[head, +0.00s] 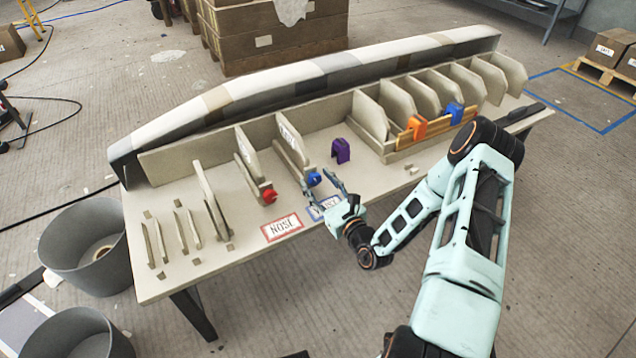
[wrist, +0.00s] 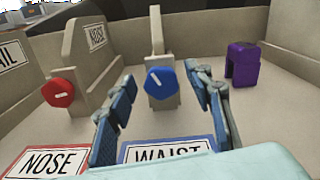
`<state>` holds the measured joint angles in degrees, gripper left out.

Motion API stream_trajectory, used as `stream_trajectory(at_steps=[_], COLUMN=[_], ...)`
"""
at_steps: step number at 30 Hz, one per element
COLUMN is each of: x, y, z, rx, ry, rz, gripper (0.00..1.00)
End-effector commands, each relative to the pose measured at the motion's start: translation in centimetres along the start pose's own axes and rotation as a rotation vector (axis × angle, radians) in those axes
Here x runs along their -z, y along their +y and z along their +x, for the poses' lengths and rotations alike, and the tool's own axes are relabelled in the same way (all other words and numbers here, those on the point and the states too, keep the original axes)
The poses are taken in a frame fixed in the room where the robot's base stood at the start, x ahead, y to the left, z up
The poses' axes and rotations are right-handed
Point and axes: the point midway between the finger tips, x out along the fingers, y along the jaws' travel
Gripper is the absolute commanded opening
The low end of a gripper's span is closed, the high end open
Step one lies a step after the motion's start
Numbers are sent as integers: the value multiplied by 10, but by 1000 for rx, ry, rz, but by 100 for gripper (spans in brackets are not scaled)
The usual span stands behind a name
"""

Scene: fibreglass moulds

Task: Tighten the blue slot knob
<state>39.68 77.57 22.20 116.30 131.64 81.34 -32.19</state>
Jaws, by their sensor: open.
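The blue slot knob (wrist: 161,83) sits on the front end of a beige slot holding an upright board, with a white mark on its face. In the head view the knob (head: 314,179) is just left of and beyond my fingertips. My gripper (head: 321,183) is open. In the wrist view its two fingers (wrist: 160,92) stand apart, one on each side of the blue knob, and nothing is held between them. I cannot tell whether a finger touches the knob. A blue-bordered WAIST label (wrist: 165,151) lies on the table below it, partly covered by my gripper.
A red knob (head: 269,196) on the slot to the left stands above the NOSE label (head: 282,227). A purple clip (head: 341,150) stands to the right. A rack (head: 400,150) with several boards, an orange clip (head: 416,128) and a blue clip (head: 455,113) is further right.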

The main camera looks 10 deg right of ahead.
Motion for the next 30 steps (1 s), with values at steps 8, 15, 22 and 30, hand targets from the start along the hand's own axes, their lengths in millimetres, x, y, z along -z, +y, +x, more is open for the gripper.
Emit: stream_trajectory(at_steps=[8,15,22,30], x=[0,0,-1,-2], y=[0,0,-1,-2], z=[0,0,0,-1], rx=[0,0,0,2], ry=[0,0,0,0], rz=[0,0,31,185], gripper=[25,5,5,5])
